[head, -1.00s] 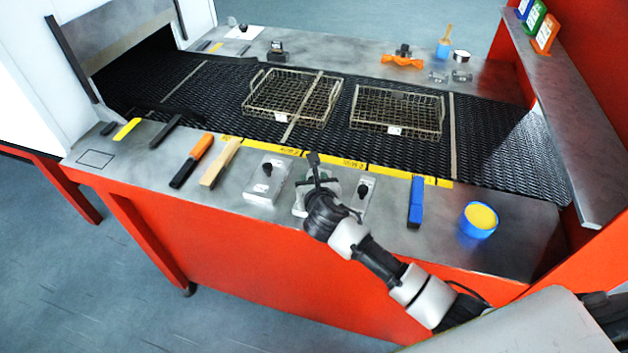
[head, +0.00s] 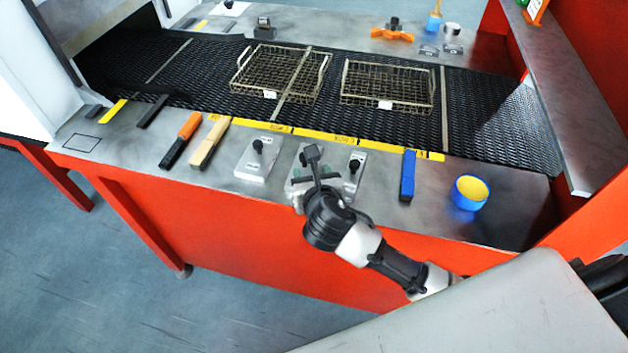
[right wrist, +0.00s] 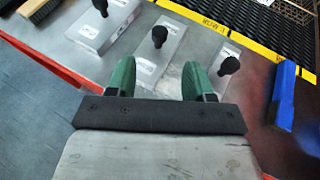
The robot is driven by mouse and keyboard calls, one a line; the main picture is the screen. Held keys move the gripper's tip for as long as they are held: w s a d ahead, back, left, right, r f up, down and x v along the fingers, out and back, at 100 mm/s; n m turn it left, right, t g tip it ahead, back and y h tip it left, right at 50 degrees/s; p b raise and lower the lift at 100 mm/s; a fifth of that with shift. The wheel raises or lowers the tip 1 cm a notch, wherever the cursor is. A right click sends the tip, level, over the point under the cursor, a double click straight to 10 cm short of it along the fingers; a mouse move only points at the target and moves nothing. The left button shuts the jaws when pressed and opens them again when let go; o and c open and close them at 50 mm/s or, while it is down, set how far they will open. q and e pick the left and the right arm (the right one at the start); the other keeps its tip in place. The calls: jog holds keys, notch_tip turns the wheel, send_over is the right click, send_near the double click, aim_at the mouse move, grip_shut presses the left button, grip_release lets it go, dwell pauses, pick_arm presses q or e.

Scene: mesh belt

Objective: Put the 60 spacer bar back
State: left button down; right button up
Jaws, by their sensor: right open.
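Three grey metal blocks with black knobs and white labels stand along the front of the bench. Their label numbers are too small to read, so I cannot tell which one is the 60 spacer bar. In the right wrist view they are the left block (right wrist: 97,30), the middle block (right wrist: 160,60) and the right block (right wrist: 228,68). My right gripper (right wrist: 158,82), with green fingers, is open and empty just short of the middle block, whose near end shows between the fingers. In the head view the gripper (head: 316,178) hides most of that block. My left gripper is out of view.
A blue bar (head: 408,176) and blue-yellow pot (head: 469,192) stand right of the blocks. An orange-black tool (head: 181,140) and wooden piece (head: 209,143) lie left. An empty marked outline (head: 82,143) is on the left front. Wire baskets (head: 387,87) sit on the mesh belt (head: 495,115).

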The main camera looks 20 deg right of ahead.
jog(key=shift+v, duration=1.2)
